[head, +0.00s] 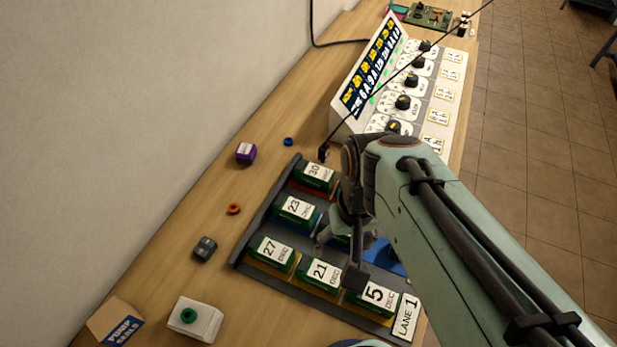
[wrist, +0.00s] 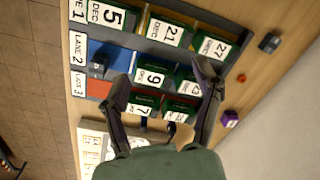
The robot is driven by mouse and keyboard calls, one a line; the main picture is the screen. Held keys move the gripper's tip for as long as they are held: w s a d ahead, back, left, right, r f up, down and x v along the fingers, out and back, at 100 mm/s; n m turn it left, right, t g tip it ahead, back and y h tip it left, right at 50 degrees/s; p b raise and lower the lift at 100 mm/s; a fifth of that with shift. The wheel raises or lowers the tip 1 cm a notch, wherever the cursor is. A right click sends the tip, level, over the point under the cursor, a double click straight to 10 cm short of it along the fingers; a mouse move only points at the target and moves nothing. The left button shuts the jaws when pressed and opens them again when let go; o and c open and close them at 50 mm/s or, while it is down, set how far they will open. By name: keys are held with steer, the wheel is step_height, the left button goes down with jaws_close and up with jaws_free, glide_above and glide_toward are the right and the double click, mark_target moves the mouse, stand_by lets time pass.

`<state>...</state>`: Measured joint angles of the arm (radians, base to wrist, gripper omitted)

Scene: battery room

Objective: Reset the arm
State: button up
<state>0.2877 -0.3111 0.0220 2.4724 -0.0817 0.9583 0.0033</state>
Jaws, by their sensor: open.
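My gripper (head: 340,255) is open above the dark battery tray (head: 245,255), and my arm hides part of the tray in the head view. In the wrist view, my gripper (wrist: 160,88) has its two fingers spread, with nothing held between them. Green batteries with white date labels lie in the tray's lanes. The 27 (head: 272,252), 21 (head: 322,273) and 5 (head: 373,296) batteries fill lane 1. The 9 battery (wrist: 151,78) and 7 battery (wrist: 143,106) show beneath the fingers. A bare blue section (wrist: 122,60) of lane 2 shows beside a small grey object (wrist: 98,68).
A sloped panel with black knobs (head: 403,102) stands beyond the tray. A purple block (head: 245,152), an orange ring (head: 233,209), a grey block (head: 205,248) and a white box with a green button (head: 200,322) lie left of the tray. Bare wood lies between them.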

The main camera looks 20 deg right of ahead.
steer(key=s+a+r+n, duration=0.1)
steer(key=s+a+n, duration=0.2)
steer(key=s+a, duration=0.2)
steer(key=shift+s+a+r+n+g, duration=0.15)
steer(key=shift+s+r+n+g, duration=0.15)
steer(key=shift+r, duration=0.05)
